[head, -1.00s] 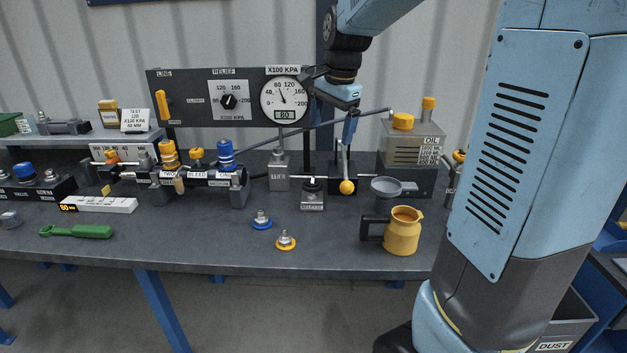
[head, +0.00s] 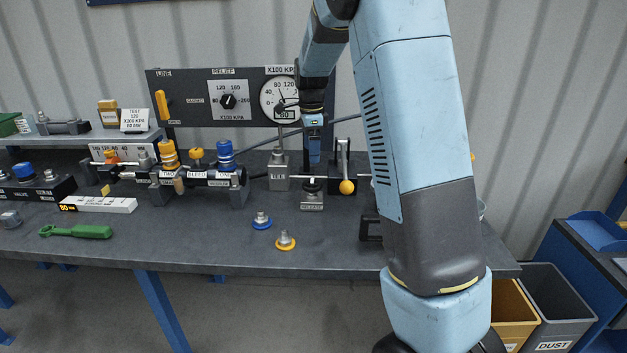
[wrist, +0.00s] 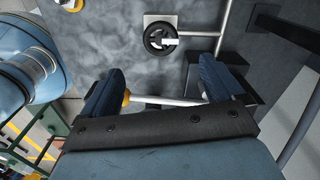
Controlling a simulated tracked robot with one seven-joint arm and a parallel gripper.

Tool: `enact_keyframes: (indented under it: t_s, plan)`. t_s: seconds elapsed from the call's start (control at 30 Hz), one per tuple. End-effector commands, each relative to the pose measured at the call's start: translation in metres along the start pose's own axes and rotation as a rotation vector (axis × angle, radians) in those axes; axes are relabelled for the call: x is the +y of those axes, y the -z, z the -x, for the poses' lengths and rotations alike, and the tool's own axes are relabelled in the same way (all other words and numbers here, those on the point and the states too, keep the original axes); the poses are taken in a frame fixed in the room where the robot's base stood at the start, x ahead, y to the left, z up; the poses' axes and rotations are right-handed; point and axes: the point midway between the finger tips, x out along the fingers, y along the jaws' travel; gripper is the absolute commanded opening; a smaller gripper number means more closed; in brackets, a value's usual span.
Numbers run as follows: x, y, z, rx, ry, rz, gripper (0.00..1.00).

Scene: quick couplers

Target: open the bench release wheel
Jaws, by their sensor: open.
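The release wheel (head: 312,186) is a small black handwheel on a pale block with a label, on the bench right of the middle. In the wrist view the black wheel (wrist: 160,40) with a pale mark sits on a light plate, with a pipe running off to the right. My gripper (head: 314,160) hangs above and slightly behind the wheel in the head view.
A lever with a yellow ball (head: 347,187) stands close right of the wheel. Blue and yellow couplers (head: 285,241) lie in front. The gauge panel (head: 190,97) is behind.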

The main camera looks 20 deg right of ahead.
Motion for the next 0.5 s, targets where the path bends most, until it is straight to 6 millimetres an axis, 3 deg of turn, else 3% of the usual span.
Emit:
enact_keyframes:
  t_s: [0.5]
  plan:
    - [0.001,0.001,-0.088,0.000,-0.002,0.001,0.94]
